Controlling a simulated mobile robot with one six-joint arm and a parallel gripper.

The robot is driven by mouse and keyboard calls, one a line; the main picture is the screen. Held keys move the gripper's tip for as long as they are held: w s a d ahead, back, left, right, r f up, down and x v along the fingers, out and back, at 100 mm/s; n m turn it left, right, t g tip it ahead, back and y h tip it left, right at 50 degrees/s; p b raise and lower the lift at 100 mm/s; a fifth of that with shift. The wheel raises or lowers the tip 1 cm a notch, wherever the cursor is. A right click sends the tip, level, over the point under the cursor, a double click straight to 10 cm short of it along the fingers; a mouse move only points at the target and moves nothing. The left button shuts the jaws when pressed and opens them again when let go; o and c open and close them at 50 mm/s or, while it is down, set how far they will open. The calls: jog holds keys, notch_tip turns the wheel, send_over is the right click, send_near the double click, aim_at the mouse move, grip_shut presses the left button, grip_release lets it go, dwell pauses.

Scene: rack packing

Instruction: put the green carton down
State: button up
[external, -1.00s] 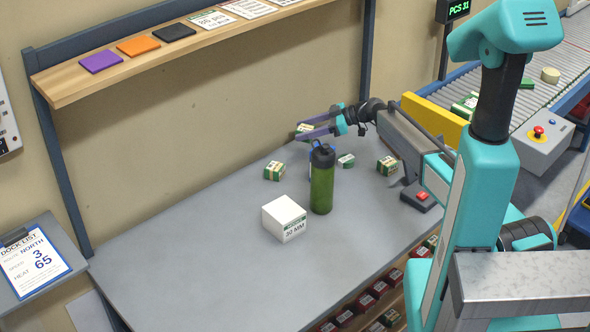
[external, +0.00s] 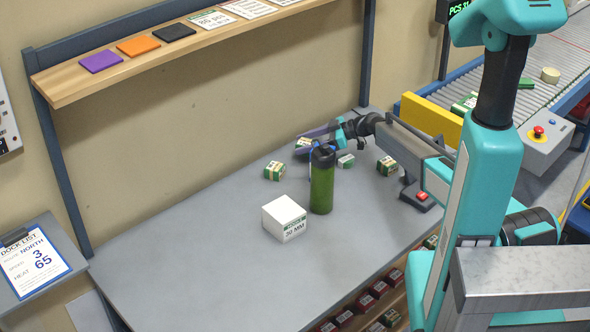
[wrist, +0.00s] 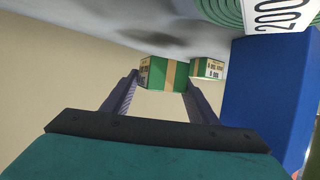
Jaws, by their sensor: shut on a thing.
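The green carton (external: 303,145), green and white with a tan band, is between the fingers of my gripper (external: 312,138) near the back of the grey table. It sits low, at or just above the tabletop; I cannot tell whether it touches. In the wrist view my gripper (wrist: 160,95) has a finger on either side of the carton (wrist: 163,74). The green bottle partly hides the gripper's near side in the external view.
The green bottle (external: 322,185) stands close in front of my gripper. Similar cartons lie at left (external: 275,171), behind the bottle (external: 346,161) and at right (external: 387,166). A white box (external: 284,218) stands nearer. The table's left part (external: 170,260) is clear.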

notch_tip(320, 180, down, 2)
jog(key=shift+f+p, duration=0.15)
jog(key=shift+p, duration=0.45)
jog(key=shift+f, duration=0.25)
jog(key=shift+f+b, duration=0.15)
jog(key=shift+b, duration=0.15)
jog(key=o, duration=1.2)
jog(key=b+v, duration=0.4)
jog(key=v, duration=0.7)
jog(key=shift+d+r+b, duration=0.3)
jog(key=shift+d+r, duration=0.05)
jog(key=shift+d, duration=0.15)
